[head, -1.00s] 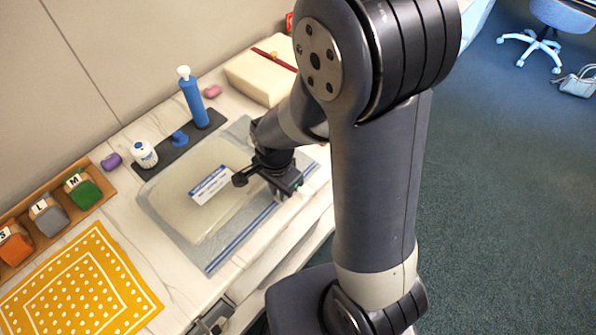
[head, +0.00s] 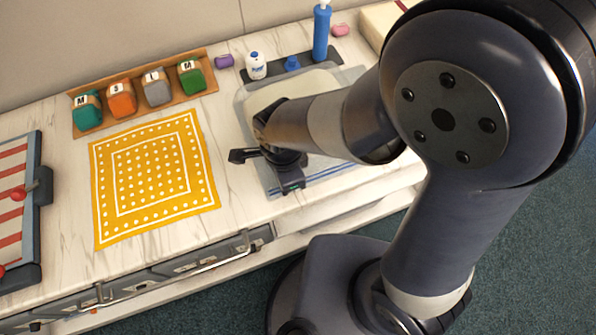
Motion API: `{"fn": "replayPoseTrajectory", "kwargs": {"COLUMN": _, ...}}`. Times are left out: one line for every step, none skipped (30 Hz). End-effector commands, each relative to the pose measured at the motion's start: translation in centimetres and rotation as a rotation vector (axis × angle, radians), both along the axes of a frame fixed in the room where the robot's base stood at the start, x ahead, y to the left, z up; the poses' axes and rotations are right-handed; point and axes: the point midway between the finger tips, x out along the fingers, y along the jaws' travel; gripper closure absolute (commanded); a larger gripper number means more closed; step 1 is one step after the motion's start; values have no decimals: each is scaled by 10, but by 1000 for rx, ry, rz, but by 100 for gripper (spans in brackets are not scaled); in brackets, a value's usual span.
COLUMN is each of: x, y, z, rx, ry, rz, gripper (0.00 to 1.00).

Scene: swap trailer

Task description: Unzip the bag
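The clear bag (head: 246,105) lies flat on the marble counter, with a pale filling inside. A blue-striped band (head: 338,171) runs along its front edge. My gripper (head: 290,184) is low over the left end of this band. My arm covers much of the bag, including its label. The zip's slider cannot be made out, and neither can the fingertips, so I cannot tell whether they are open or shut or hold anything.
A yellow dotted cloth (head: 155,178) lies left of the bag. Behind it is a wooden tray (head: 146,92) of lettered colored blocks. A blue bottle (head: 321,33) and a white bottle (head: 256,66) stand behind the bag. A striped board (head: 15,205) is at far left.

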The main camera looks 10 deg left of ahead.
Motion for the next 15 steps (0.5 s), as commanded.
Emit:
{"fn": "replayPoseTrajectory", "kwargs": {"x": -1, "y": 2, "z": 0, "rx": 1, "ry": 1, "rz": 2, "gripper": 100}}
{"fn": "replayPoseTrajectory", "kwargs": {"x": -2, "y": 2, "z": 0, "rx": 1, "ry": 1, "rz": 2, "gripper": 100}}
{"fn": "replayPoseTrajectory", "kwargs": {"x": -2, "y": 2, "z": 0, "rx": 1, "ry": 1, "rz": 1, "gripper": 100}}
{"fn": "replayPoseTrajectory", "kwargs": {"x": -2, "y": 3, "z": 0, "rx": 1, "ry": 1, "rz": 1, "gripper": 100}}
{"fn": "replayPoseTrajectory", "kwargs": {"x": -2, "y": 3, "z": 0, "rx": 1, "ry": 1, "rz": 1, "gripper": 100}}
{"fn": "replayPoseTrajectory", "kwargs": {"x": -2, "y": 3, "z": 0, "rx": 1, "ry": 1, "rz": 1, "gripper": 100}}
{"fn": "replayPoseTrajectory", "kwargs": {"x": -2, "y": 3, "z": 0, "rx": 1, "ry": 1, "rz": 1, "gripper": 100}}
{"fn": "replayPoseTrajectory", "kwargs": {"x": -2, "y": 3, "z": 0, "rx": 1, "ry": 1, "rz": 1, "gripper": 100}}
{"fn": "replayPoseTrajectory", "kwargs": {"x": -2, "y": 3, "z": 0, "rx": 1, "ry": 1, "rz": 1, "gripper": 100}}
{"fn": "replayPoseTrajectory", "kwargs": {"x": -2, "y": 3, "z": 0, "rx": 1, "ry": 1, "rz": 1, "gripper": 100}}
{"fn": "replayPoseTrajectory", "kwargs": {"x": -2, "y": 3, "z": 0, "rx": 1, "ry": 1, "rz": 1, "gripper": 100}}
{"fn": "replayPoseTrajectory", "kwargs": {"x": -2, "y": 2, "z": 0, "rx": 1, "ry": 1, "rz": 1, "gripper": 100}}
{"fn": "replayPoseTrajectory", "kwargs": {"x": -2, "y": 2, "z": 0, "rx": 1, "ry": 1, "rz": 1, "gripper": 81}}
{"fn": "replayPoseTrajectory", "kwargs": {"x": -2, "y": 2, "z": 0, "rx": 1, "ry": 1, "rz": 1, "gripper": 78}}
{"fn": "replayPoseTrajectory", "kwargs": {"x": -2, "y": 2, "z": 0, "rx": 1, "ry": 1, "rz": 1, "gripper": 75}}
